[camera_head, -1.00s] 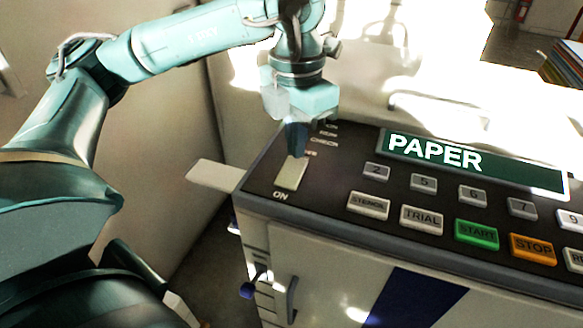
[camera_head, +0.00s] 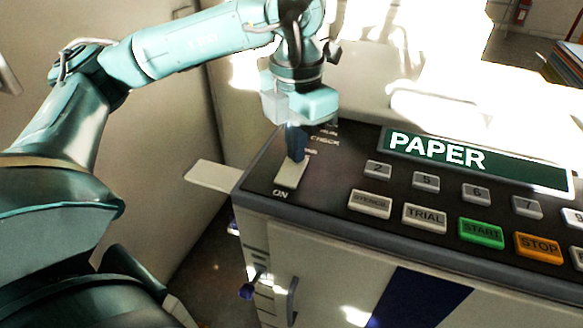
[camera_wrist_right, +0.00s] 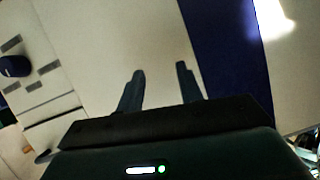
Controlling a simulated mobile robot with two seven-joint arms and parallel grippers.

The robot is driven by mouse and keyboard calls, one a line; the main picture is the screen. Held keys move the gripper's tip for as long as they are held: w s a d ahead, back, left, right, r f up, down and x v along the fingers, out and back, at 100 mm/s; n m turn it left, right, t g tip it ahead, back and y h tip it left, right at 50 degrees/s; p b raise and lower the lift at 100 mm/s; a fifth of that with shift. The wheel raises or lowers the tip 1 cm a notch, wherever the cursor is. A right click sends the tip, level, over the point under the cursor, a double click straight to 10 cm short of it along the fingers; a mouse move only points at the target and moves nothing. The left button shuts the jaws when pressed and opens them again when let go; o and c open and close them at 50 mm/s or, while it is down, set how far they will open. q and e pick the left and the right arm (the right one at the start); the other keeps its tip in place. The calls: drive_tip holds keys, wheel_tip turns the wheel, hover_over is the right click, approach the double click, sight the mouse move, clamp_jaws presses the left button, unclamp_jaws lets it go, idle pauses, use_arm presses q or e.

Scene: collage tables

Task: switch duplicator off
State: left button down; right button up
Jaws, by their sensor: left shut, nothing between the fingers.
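The duplicator's pale rocker switch (camera_head: 289,176) sits at the left end of the dark control panel (camera_head: 335,190), with the word ON below its near end. My left gripper (camera_head: 296,157) points down with its dark fingers together and empty. Its tips are at the far end of the switch and hide part of it; they look to be touching it, but I cannot be sure. My right gripper (camera_wrist_right: 160,85) shows in the right wrist view, with its two fingers apart and nothing between them, in front of the duplicator's pale front (camera_wrist_right: 100,45).
A green PAPER display (camera_head: 470,160) and several buttons, including green START (camera_head: 481,233) and orange STOP (camera_head: 539,247), lie right of the switch. A pale tray (camera_head: 213,176) juts out at the left. A blue lever knob (camera_head: 246,291) is on the front.

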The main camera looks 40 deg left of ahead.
use_arm(q)
drive_tip(key=shift+f, duration=0.3)
drive_tip(key=shift+r, duration=0.15)
drive_tip(key=shift+r+p, duration=2.25)
drive_tip(key=shift+r, duration=1.15)
